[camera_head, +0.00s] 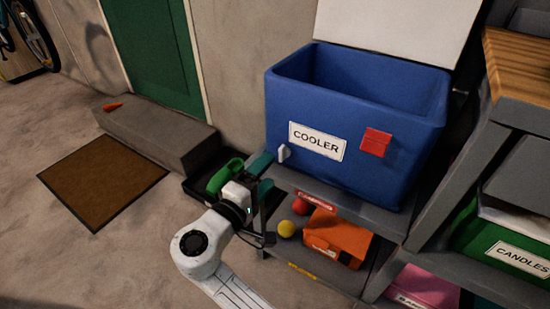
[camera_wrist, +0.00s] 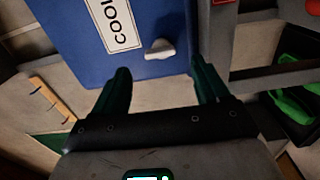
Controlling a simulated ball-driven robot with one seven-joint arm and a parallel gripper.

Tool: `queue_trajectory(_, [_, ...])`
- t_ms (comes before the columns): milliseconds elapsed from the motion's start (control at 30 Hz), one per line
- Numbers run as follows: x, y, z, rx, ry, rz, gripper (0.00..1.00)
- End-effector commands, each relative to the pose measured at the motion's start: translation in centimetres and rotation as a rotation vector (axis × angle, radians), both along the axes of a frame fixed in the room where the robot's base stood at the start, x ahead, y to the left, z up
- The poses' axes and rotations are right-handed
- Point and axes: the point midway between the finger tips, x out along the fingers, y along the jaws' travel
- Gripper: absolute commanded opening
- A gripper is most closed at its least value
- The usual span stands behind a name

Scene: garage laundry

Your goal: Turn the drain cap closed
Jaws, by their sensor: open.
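The blue cooler (camera_head: 380,95) sits on a grey shelf unit with its pale lid raised. A small white drain cap (camera_head: 283,152) sticks out low on the cooler's left side. In the wrist view the white cap (camera_wrist: 160,49) is a small lever-like piece on the blue wall. My gripper (camera_head: 266,174) is at the left end of the shelf, close to the cap. Its dark green fingers (camera_wrist: 161,72) are spread apart, and the cap shows beyond them, roughly between the tips. Nothing is held, and no contact with the cap is visible.
The shelf's top board (camera_head: 385,218) runs below the cooler. An orange box (camera_head: 338,236), a red ball and a yellow ball (camera_head: 286,228) are on the level beneath. Left are a dark tray with a green item (camera_head: 225,172), a grey step (camera_head: 160,138) and a brown mat (camera_head: 100,180).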

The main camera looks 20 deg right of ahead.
Motion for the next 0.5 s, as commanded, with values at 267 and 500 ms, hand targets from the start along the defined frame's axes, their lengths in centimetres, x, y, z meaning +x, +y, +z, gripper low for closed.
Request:
queue_trajectory(267, [-2.2,3.1,0.0,-0.001,0.001,0.001,0.74])
queue_trajectory(500, [-2.6,3.5,-0.1,-0.001,0.001,-0.001,0.74])
